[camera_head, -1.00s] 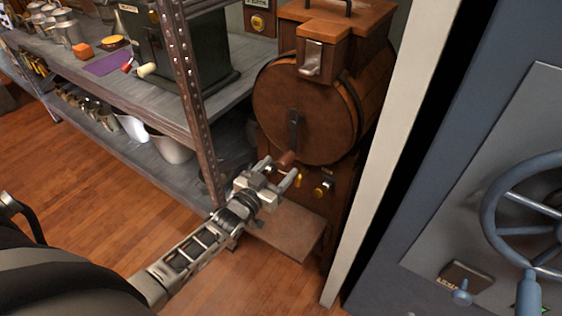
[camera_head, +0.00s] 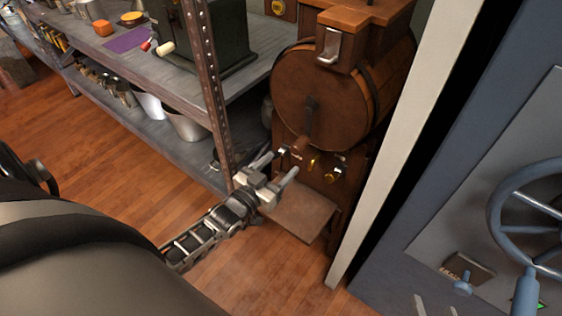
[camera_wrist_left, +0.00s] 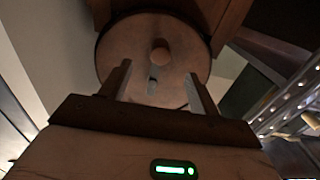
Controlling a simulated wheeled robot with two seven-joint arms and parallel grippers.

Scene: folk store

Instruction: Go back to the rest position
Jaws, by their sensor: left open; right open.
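My left gripper (camera_head: 282,166) is open and empty, just in front of and below the wooden crank handle (camera_head: 302,144) on a brown barrel-shaped machine (camera_head: 312,92). In the left wrist view its two fingers (camera_wrist_left: 160,85) are spread apart. The round handle end (camera_wrist_left: 161,52) shows beyond them against the round barrel face (camera_wrist_left: 125,45), with nothing held. The two light tips of my right gripper (camera_head: 436,306) just enter at the bottom edge of the head view. They stand apart; the rest of that gripper is out of frame.
A metal shelf rack (camera_head: 215,90) stands to the left, with a dark green machine (camera_head: 225,35) on it. A blue-grey safe door with a wheel (camera_head: 497,215) is on the right. A pale post (camera_head: 395,140) stands between. Wooden floor (camera_head: 100,140) is open at left.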

